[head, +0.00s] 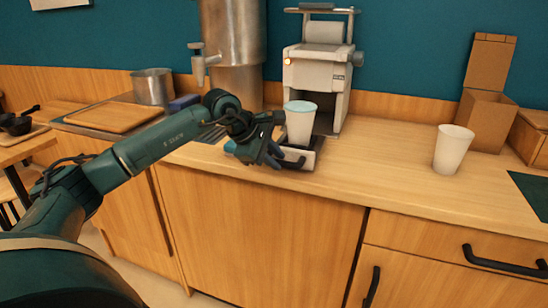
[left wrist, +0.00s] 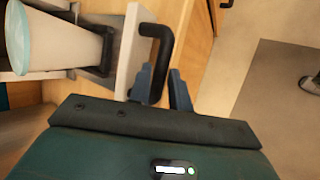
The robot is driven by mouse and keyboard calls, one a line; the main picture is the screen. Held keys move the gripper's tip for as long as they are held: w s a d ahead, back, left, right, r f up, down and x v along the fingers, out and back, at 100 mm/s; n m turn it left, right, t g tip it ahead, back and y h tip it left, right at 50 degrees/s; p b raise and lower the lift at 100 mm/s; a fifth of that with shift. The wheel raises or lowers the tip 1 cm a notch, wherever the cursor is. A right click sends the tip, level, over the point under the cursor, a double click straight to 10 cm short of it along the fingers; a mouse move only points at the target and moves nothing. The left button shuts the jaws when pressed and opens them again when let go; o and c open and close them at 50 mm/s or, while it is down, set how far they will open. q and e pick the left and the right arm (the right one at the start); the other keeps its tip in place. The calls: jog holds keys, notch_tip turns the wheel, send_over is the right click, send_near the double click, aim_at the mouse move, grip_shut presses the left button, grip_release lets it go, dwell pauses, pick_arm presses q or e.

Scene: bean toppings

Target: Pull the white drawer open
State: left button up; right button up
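The white drawer (head: 309,159) is at the foot of the white machine (head: 318,76) on the counter, with a black handle (head: 293,164) on its front. A white cup with a pale blue rim (head: 300,125) stands upright just behind the drawer front. My left gripper (head: 276,154) is at the handle. In the left wrist view the gripper (left wrist: 161,78) is open, its two fingers on either side of the handle bar (left wrist: 157,62), with a gap at the right finger. The drawer front (left wrist: 130,52) and cup (left wrist: 62,40) also show there. My right gripper is not in view.
A plain white cup (head: 453,149) and a cardboard box (head: 486,118) stand on the counter to the right. A metal urn with a tap (head: 234,45) is behind my left forearm. The counter (head: 375,160) between machine and plain cup is clear.

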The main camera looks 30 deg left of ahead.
pick_arm(q)
jog(key=o, duration=0.4)
jog(key=shift+c, duration=0.2)
jog(key=shift+s+a+r, duration=0.1)
jog(key=shift+r, duration=0.05)
jog(key=v, duration=1.3)
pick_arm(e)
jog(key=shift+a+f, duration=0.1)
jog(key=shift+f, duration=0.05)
